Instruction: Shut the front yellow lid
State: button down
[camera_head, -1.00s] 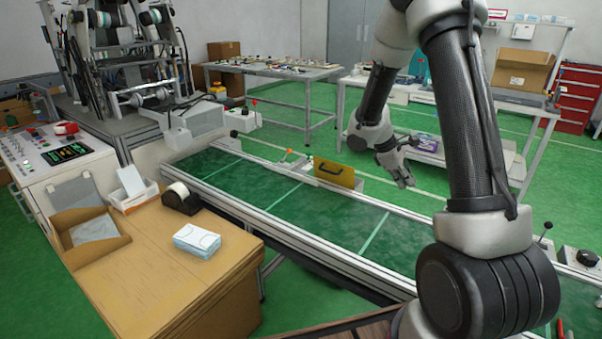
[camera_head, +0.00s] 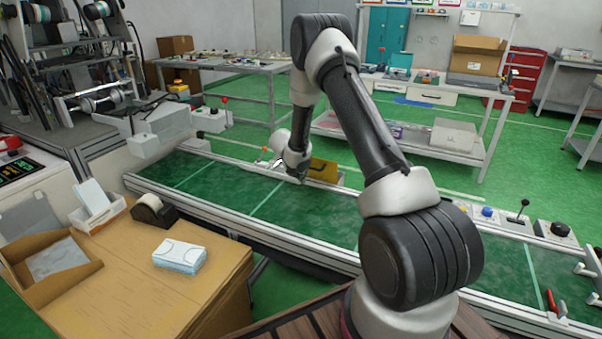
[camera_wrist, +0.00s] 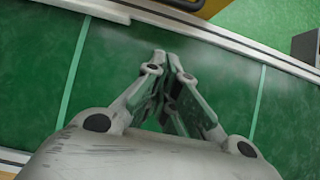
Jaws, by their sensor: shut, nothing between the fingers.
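The yellow lid (camera_head: 322,170) with its dark handle stands raised at the far side of the green conveyor in the head view. My arm's end covers its left part. My gripper (camera_head: 297,180) points down over the conveyor, just left of and in front of the lid. In the wrist view my gripper (camera_wrist: 160,60) is shut and empty, with its fingertips together above the green belt. Only a sliver of yellow and a dark curved bar show at that view's top edge. I cannot tell whether the gripper touches the lid.
The green conveyor (camera_head: 230,195) has metal side rails. A wooden desk (camera_head: 130,270) with a mask stack (camera_head: 180,256) and a tape dispenser (camera_head: 153,211) stands at the left front. A control box with a joystick (camera_head: 523,212) sits on the right. A white shelf table (camera_head: 440,145) stands behind.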

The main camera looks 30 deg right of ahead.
jog(key=x, duration=0.6)
jog(key=shift+s, duration=0.15)
jog(key=w+d+r, duration=0.1)
jog(key=w+d, duration=0.1)
jog(key=d, duration=0.1)
jog(key=shift+w+r, duration=0.1)
jog(key=shift+r, duration=0.3)
